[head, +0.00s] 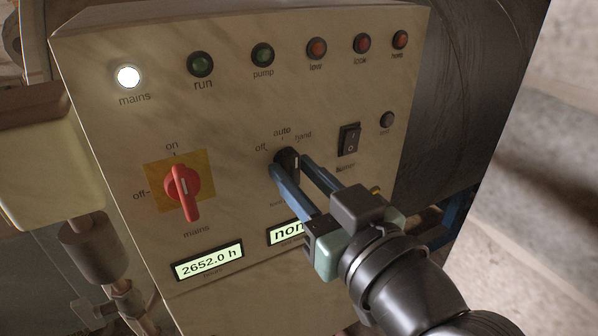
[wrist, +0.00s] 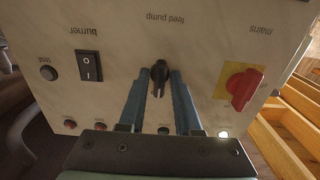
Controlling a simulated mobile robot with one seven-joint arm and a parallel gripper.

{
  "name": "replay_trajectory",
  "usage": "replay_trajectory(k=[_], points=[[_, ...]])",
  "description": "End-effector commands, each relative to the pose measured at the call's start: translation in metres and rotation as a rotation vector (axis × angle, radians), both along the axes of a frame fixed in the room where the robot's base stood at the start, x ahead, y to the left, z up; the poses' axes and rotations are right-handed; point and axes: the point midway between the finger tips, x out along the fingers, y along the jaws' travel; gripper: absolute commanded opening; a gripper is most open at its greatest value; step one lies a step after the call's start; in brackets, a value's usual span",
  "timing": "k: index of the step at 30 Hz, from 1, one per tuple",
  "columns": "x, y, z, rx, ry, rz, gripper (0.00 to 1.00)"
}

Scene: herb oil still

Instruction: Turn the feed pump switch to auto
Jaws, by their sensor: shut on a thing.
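The feed pump switch (head: 289,158) is a small black rotary knob on the cream panel, below the labels off, auto and hand. My gripper (head: 290,166) reaches in from the lower right, its two blue fingers shut on the knob's sides. In the wrist view, which is upside down, the knob (wrist: 159,71) sits between the fingertips of my gripper (wrist: 159,84), under the feed pump label. A pale pointer line shows on the knob in the head view. The fingers partly cover the knob, and I cannot tell surely which label it points at.
The red mains switch (head: 182,190) on a yellow plate is to the left. The black burner rocker (head: 349,139) is close to the right of the knob. A row of lamps runs above, with the mains lamp (head: 128,77) lit white. My gripper partly covers the right display (head: 286,233).

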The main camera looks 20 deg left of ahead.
Motion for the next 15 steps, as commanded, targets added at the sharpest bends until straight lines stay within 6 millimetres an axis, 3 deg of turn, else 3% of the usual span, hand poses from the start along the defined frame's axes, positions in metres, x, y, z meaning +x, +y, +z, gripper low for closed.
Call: replay_trajectory(k=[9,10,12,15], points=[[0.0,0.0,0.0005,0.002,-0.001,0.0,0.0],[0.0,0.0,0.0005,0.002,-0.001,0.0,0.36],[0.0,0.0,0.0005,0.001,-0.002,0.0,0.47],[0.0,0.0,0.0005,0.0,-0.001,0.0,0.47]])
